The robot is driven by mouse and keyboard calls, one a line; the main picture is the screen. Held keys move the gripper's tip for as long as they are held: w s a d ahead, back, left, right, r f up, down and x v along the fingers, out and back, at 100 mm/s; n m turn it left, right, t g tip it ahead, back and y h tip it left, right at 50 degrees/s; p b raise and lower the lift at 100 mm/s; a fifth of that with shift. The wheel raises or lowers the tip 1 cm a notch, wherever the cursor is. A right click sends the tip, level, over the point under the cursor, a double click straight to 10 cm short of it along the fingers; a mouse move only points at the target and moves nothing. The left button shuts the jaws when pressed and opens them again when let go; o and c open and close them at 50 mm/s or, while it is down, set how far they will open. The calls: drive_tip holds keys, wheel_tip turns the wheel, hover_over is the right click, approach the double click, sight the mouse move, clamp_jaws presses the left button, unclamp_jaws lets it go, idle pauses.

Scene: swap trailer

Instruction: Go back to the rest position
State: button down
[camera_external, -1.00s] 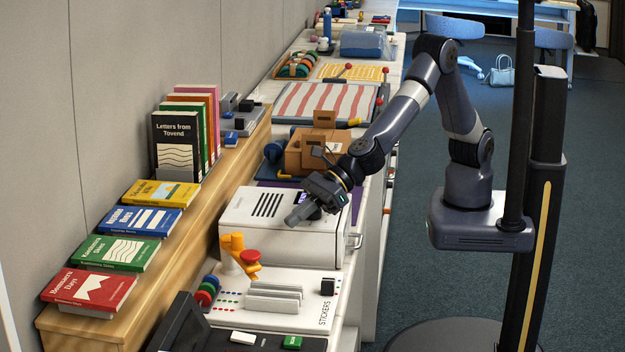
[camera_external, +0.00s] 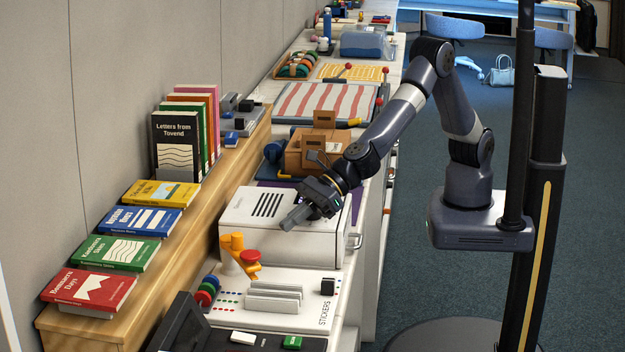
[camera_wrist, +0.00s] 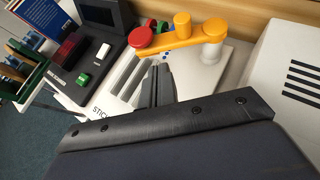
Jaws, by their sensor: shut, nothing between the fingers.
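My gripper (camera_external: 289,222) is shut and empty. In the external view it hangs over the white box with black slots (camera_external: 262,206), its fingers pointing down and to the left. In the wrist view the closed fingers of my gripper (camera_wrist: 158,86) point toward the white sticker panel (camera_wrist: 118,76). I cannot tell the exact height of the fingertips above the box.
A yellow crank with a red knob (camera_external: 243,256) stands on the sticker panel just in front of the box. Books (camera_external: 140,252) line the wooden shelf at left. A cardboard box (camera_external: 306,150) stands behind my gripper. Open floor lies right of the counter.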

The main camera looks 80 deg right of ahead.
drive_tip(key=w+f+n+g+y+b, duration=0.1)
drive_tip(key=w+f+n+g+y, duration=0.1)
drive_tip(key=w+f+n, duration=0.1)
drive_tip(key=shift+w+a+f, duration=0.15)
drive_tip(key=shift+w+f, duration=0.35)
drive_tip(key=shift+w, duration=0.4)
drive_tip(key=shift+a, duration=0.1)
